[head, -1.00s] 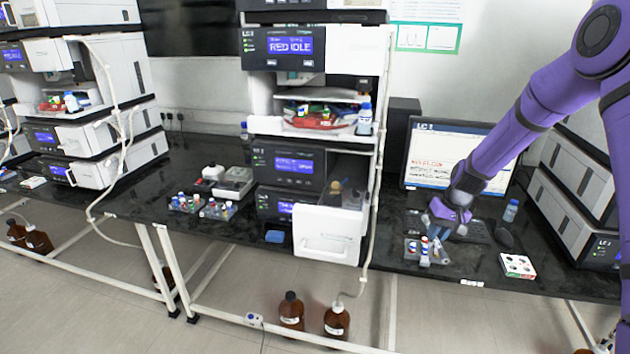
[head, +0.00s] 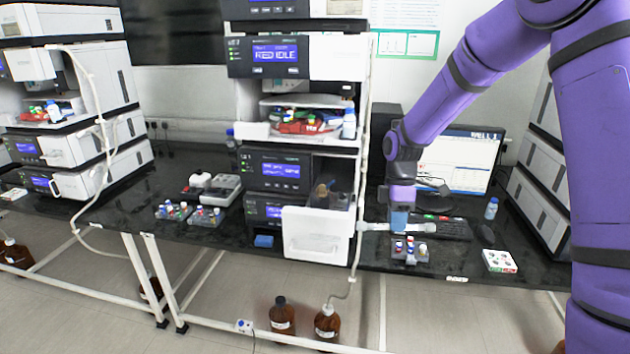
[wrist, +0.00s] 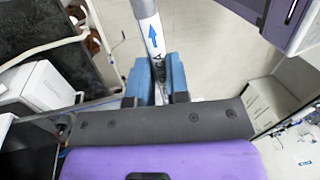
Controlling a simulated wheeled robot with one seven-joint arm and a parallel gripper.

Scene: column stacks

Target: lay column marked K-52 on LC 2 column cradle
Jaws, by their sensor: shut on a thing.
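My gripper (head: 399,221) is shut on a slim pale column (head: 421,228), held about level above the bench's front edge, right of the middle stack. In the wrist view, the column (wrist: 148,25) runs between my blue fingers (wrist: 157,78). Its white label has a blue arrow; the dark lettering beside the fingers is partly hidden, and I cannot read a K-52 mark. The middle stack has an open compartment (head: 262,131) with small coloured things in it. I cannot make out the LC 2 column cradle for certain.
A rack (head: 410,256) with several coloured caps stands just below my gripper. A keyboard (head: 452,230), monitor (head: 460,165) and white box (head: 499,261) are to the right. An open white drawer (head: 318,233) juts out left of the column. Brown bottles (head: 327,322) stand on the floor.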

